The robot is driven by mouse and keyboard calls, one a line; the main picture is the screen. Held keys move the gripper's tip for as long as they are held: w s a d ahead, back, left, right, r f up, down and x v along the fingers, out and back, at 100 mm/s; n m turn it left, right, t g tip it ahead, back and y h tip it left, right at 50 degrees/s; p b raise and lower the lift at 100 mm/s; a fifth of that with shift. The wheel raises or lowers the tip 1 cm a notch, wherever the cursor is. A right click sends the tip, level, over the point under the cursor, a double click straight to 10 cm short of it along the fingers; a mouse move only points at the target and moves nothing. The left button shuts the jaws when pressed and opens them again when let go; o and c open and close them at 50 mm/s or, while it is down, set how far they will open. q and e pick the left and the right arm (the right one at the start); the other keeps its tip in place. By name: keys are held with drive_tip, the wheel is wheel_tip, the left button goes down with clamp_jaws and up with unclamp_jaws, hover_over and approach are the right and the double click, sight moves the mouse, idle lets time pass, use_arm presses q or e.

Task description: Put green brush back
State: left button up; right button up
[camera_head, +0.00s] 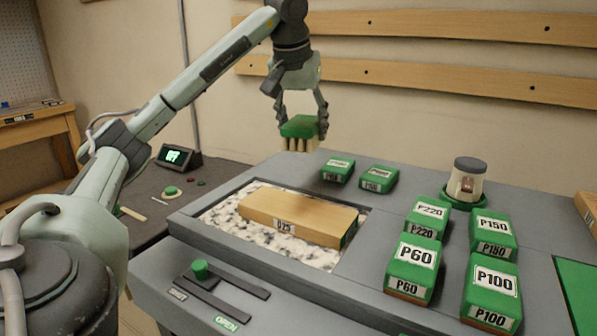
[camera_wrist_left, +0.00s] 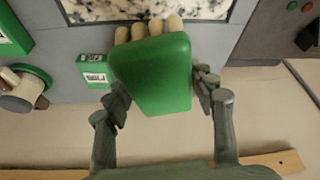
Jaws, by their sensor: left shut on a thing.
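The green brush (camera_head: 299,127) has a green top and pale bristle tufts below. My left gripper (camera_head: 302,112) is shut on it, with a finger at each side. It hangs in the air above the back part of the bench, bristles down. In the left wrist view the green brush (camera_wrist_left: 152,78) sits between the fingers (camera_wrist_left: 160,90), its tufts toward the top of the picture. No empty place for the brush can be made out with certainty. My right gripper is in neither view.
A wooden board (camera_head: 300,215) lies across the speckled recess (camera_head: 225,212). Green blocks marked P60 (camera_head: 413,262), P100 (camera_head: 492,290), P150 (camera_head: 492,232) and P220 (camera_head: 426,218) stand at right. Two smaller green blocks (camera_head: 338,168) (camera_head: 378,178) and a white-and-grey container (camera_head: 467,180) stand behind. A green-knobbed slider (camera_head: 200,270) is in front.

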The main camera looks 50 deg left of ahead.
use_arm(q)
drive_tip(key=s+a+n, duration=0.2)
drive_tip(key=a, duration=1.2)
drive_tip(key=shift+y, duration=0.4)
drive_tip(key=w+d+f, duration=0.1)
drive_tip(key=w+f, duration=0.1)
drive_tip(key=w, duration=0.1)
drive_tip(key=w+f, duration=0.2)
drive_tip(key=w, duration=0.2)
drive_tip(key=w+d+f, duration=0.1)
drive_tip(key=w+f, duration=0.1)
drive_tip(key=w, duration=0.1)
drive_tip(key=shift+w+d+f, duration=0.35)
drive_tip(key=shift+w+f, duration=0.2)
drive_tip(key=shift+w, duration=0.05)
wheel_tip(320, 180, down, 2)
drive_tip(key=shift+f+g+b, duration=0.15)
drive_tip(key=shift+g+b, duration=0.15)
drive_tip(key=shift+f, duration=0.85)
drive_tip(key=o, duration=0.9)
drive_tip(key=shift+f, duration=0.15)
drive_tip(key=o, duration=0.5)
drive_tip(key=shift+c, duration=0.2)
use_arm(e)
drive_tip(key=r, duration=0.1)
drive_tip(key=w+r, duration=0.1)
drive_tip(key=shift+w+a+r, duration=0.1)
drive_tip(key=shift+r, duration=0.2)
